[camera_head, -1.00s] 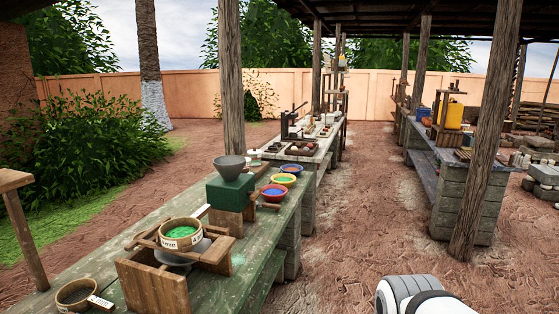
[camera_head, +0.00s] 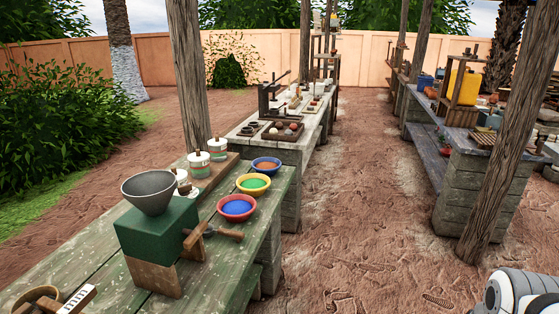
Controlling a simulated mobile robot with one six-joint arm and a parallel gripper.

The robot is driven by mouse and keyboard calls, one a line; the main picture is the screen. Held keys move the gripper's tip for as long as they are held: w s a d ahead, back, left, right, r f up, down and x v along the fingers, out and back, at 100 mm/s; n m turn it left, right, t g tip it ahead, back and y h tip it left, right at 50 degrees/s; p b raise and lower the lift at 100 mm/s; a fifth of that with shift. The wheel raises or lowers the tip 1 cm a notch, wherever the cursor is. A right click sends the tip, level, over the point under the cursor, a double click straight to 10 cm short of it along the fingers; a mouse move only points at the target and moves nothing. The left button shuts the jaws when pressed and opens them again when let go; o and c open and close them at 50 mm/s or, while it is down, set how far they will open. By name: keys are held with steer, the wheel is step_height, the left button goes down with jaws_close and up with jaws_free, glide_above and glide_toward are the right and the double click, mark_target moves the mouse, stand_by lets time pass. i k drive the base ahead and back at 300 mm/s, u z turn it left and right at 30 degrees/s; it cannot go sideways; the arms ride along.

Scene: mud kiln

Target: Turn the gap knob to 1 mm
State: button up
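A mill with a green body (camera_head: 156,232) and a grey funnel hopper (camera_head: 149,192) stands on the near green table, on a wooden base. On its right side is a wooden crank or handle (camera_head: 222,233); I cannot tell whether this is the gap knob. No gap scale can be read on the mill. A white strip with dark marks (camera_head: 78,298) lies at the lower left, too small to read. My gripper is not in view; only a white and grey part of my body shows at the lower right.
Bowls of blue (camera_head: 237,207), green (camera_head: 254,184) and orange (camera_head: 266,164) powder stand right of the mill. Several lidded white jars (camera_head: 199,164) stand behind it. A wooden post (camera_head: 189,80) rises beyond. The dirt aisle (camera_head: 345,190) between the tables is clear.

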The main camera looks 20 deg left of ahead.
mark_target(183, 190)
steer(key=u, duration=0.35)
steer(key=i, duration=1.35)
steer(key=u, duration=1.3)
steer(key=i, duration=0.65)
steer(key=u, duration=0.25)
steer(key=k, duration=0.85)
steer(key=u, duration=0.2)
steer(key=i, duration=0.85)
steer(key=z, duration=0.05)
